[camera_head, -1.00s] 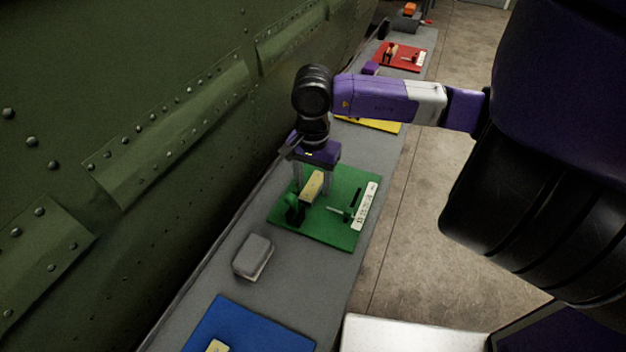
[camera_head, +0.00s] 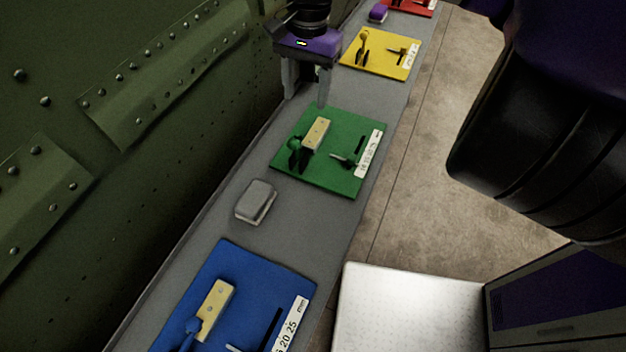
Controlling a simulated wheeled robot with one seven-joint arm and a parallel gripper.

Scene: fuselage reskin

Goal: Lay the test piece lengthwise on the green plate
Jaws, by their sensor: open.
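The green plate (camera_head: 345,125) lies on the grey bench in the middle of the view. A tan bar with dark holes (camera_head: 316,134), which looks like the test piece, lies on it. The bar's long side runs roughly along the bench, beside a dark green upright knob or clamp (camera_head: 295,152) at its near end. My gripper (camera_head: 306,94) is open and empty, fingers pointing down, above and beyond the plate's far left corner. It is apart from the bar.
A grey block (camera_head: 256,200) sits on the bench between the green plate and the blue plate (camera_head: 232,262), which carries a similar tan bar (camera_head: 215,305). A yellow plate (camera_head: 382,66) and a red plate (camera_head: 420,5) lie farther off. The riveted green fuselage wall (camera_head: 110,150) borders the bench.

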